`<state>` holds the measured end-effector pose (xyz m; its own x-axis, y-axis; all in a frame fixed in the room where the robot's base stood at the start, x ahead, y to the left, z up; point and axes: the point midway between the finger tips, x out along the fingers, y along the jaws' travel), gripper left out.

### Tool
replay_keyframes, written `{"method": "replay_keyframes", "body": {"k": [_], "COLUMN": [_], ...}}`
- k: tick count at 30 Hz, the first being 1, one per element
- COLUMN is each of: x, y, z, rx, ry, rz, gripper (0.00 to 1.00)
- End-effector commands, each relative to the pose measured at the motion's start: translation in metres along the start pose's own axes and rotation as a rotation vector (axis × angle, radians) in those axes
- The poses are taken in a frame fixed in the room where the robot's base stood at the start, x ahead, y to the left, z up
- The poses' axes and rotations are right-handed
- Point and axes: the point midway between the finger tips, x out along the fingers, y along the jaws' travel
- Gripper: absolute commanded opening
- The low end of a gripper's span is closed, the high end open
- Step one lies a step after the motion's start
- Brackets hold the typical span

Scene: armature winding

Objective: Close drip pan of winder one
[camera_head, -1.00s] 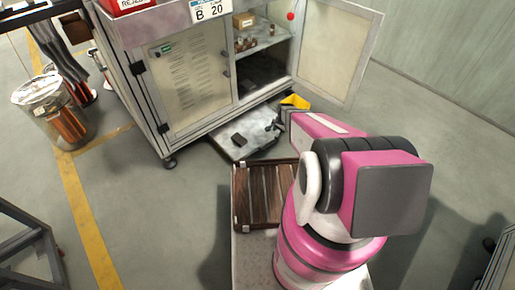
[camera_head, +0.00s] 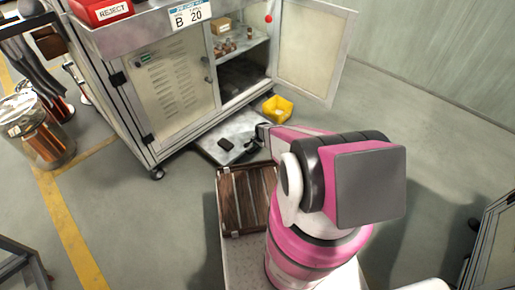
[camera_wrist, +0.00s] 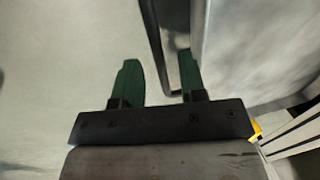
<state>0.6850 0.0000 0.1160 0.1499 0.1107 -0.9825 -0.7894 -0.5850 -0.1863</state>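The drip pan (camera_head: 212,146) is a flat grey metal tray sticking out at floor level from under a grey cabinet (camera_head: 185,135). A small dark object (camera_head: 226,144) lies on it. My gripper (camera_head: 252,143) is at the pan's front right part in the head view, partly hidden by my pink arm. In the wrist view, the two green fingers (camera_wrist: 160,82) are spread apart. A dark narrow edge or bar (camera_wrist: 155,45) runs between them, with a grey metal surface (camera_wrist: 245,50) to the right. I cannot tell whether the fingers touch the bar.
The cabinet's right door (camera_head: 312,55) stands open, showing shelves with small parts. A yellow bin (camera_head: 277,109) is on the floor right of the pan. A brown slatted crate (camera_head: 225,205) sits on my base. A clear bin (camera_head: 42,135) stands left. Floor at right is free.

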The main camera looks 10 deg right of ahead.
Motion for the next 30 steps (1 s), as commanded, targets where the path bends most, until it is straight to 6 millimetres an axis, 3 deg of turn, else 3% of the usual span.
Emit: {"method": "replay_keyframes", "body": {"k": [3, 11, 12, 15, 16, 24, 30], "x": [0.011, 0.013, 0.013, 0.013, 0.013, 0.014, 0.019], "y": [0.000, 0.001, 0.001, 0.001, 0.001, -0.003, -0.027], "z": [0.000, 0.000, 0.000, 0.000, 0.000, 0.000, -0.002], "rx": [0.000, 0.000, 0.000, 0.000, 0.000, 0.000, -0.001], "ry": [-0.001, 0.000, 0.000, 0.000, 0.000, 0.000, 0.001], "rz": [0.001, 0.000, 0.000, 0.000, 0.000, 0.000, -0.001], "gripper": [0.38, 0.38, 0.35, 0.02, 0.00, 0.00, 0.00]}}
